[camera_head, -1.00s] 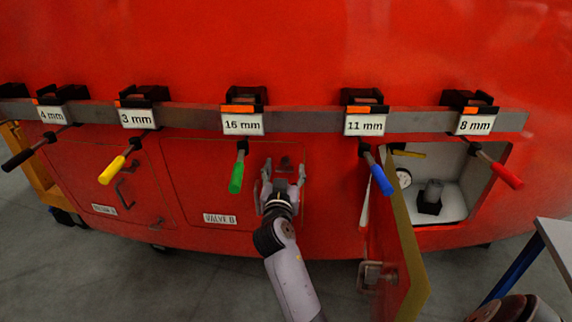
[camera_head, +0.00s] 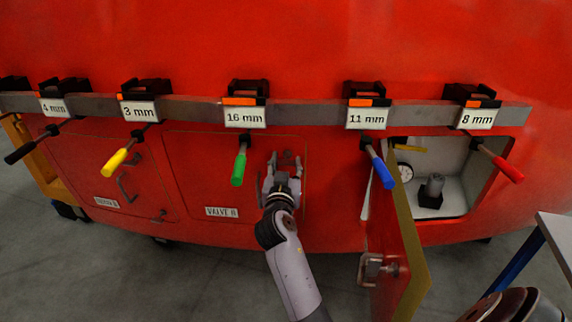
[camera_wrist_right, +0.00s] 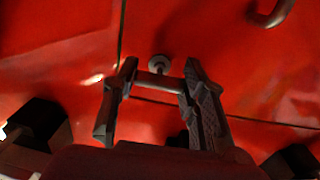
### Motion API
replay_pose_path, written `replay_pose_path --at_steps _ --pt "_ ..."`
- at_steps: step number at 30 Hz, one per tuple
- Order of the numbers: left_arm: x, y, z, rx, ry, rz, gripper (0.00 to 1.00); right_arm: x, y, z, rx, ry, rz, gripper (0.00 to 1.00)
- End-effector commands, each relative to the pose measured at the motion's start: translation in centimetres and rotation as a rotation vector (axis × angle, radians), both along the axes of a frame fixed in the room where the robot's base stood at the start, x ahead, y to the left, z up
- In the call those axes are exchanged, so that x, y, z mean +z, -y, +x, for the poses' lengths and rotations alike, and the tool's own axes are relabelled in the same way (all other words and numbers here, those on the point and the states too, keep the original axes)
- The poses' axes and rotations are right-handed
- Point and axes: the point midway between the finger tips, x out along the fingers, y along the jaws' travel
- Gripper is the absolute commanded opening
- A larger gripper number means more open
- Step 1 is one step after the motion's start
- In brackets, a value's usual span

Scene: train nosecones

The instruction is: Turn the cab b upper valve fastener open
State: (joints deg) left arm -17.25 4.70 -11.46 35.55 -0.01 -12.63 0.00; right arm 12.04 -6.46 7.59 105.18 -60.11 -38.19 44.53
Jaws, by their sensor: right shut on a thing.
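The hatch marked VALVE B (camera_head: 190,185) is a flush red panel in the red nosecone, and it looks closed. Its upper fastener (camera_head: 288,155) is a small dark fitting near the hatch's upper right corner, partly hidden by my right gripper (camera_head: 283,165). In the right wrist view the fastener shows as a round stud with a short bar (camera_wrist_right: 158,80). My right gripper (camera_wrist_right: 155,95) is shut on that bar, one finger at each end. My left gripper is not in view.
A rail (camera_head: 195,110) with hex tools runs above the hatches. The green 16 mm tool (camera_head: 239,166) hangs just left of my gripper, the blue 11 mm tool (camera_head: 379,168) to the right. An open hatch door (camera_head: 395,235) juts out at right. A table (camera_head: 555,235) stands at far right.

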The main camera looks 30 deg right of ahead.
Motion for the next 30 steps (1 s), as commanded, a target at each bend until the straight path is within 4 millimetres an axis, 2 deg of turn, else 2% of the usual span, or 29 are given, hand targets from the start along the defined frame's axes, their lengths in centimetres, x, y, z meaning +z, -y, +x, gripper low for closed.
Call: replay_pose_path --at_steps 14,30 --pt "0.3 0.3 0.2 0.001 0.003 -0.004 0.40 0.1 0.0 0.0 0.000 -0.081 -0.104 0.11" --pt "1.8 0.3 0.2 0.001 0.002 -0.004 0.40 0.4 0.1 0.0 0.001 -0.388 -0.489 0.11"
